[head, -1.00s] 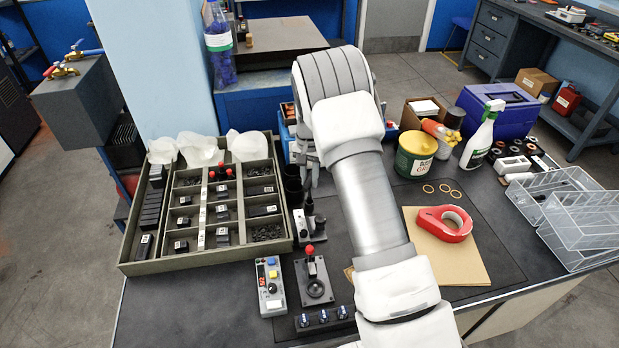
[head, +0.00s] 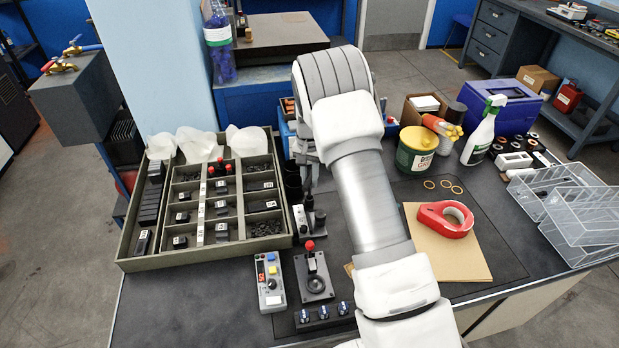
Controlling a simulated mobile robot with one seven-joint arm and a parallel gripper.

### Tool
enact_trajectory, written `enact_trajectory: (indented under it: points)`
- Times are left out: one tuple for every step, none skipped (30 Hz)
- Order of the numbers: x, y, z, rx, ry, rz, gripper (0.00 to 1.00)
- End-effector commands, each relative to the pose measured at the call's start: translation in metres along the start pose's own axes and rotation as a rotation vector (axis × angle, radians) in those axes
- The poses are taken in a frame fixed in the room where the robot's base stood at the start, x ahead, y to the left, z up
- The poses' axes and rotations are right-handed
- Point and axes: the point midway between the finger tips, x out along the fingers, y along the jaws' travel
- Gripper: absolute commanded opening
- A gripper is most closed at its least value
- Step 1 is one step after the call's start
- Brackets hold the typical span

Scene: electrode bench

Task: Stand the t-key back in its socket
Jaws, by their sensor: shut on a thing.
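My gripper (head: 309,184) is at the middle of the bench, pointing down just right of the compartment tray. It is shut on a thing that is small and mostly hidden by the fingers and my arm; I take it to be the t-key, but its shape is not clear. Directly below the fingertips is a small grey and black fixture (head: 305,222) with short dark posts. I cannot tell which part of it is the socket, or whether the held thing touches it.
The compartment tray (head: 190,262) stands close on the left. A green tub (head: 416,150) and a red tape dispenser (head: 446,228) lie to the right.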

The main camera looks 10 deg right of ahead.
Motion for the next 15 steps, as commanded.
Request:
enact_trajectory:
  points:
    - [-0.0003,-0.0001,-0.0001,0.000,0.000,0.000,0.00]
    - [-0.0003,-0.0001,-0.0001,0.000,0.000,0.000,0.26]
    - [-0.0003,-0.0001,-0.0001,0.000,0.000,0.000,0.33]
    - [-0.0003,-0.0001,-0.0001,0.000,0.000,0.000,0.39]
    - [-0.0003,-0.0001,-0.0001,0.000,0.000,0.000,0.44]
    - [-0.0003,-0.0001,-0.0001,0.000,0.000,0.000,0.51]
    - [-0.0003,-0.0001,-0.0001,0.000,0.000,0.000,0.56]
    - [-0.0003,-0.0001,0.0000,0.000,0.000,0.000,0.59]
    - [-0.0003,-0.0001,0.0000,0.000,0.000,0.000,0.59]
    - [-0.0003,-0.0001,0.0000,0.000,0.000,0.000,0.59]
    - [-0.0003,-0.0001,0.0000,0.000,0.000,0.000,0.59]
    - [-0.0003,-0.0001,0.0000,0.000,0.000,0.000,0.59]
    - [-0.0003,-0.0001,0.0000,0.000,0.000,0.000,0.59]
    - [-0.0003,-0.0001,0.0000,0.000,0.000,0.000,0.59]
    - [-0.0002,0.0000,0.0001,0.000,0.000,0.000,0.59]
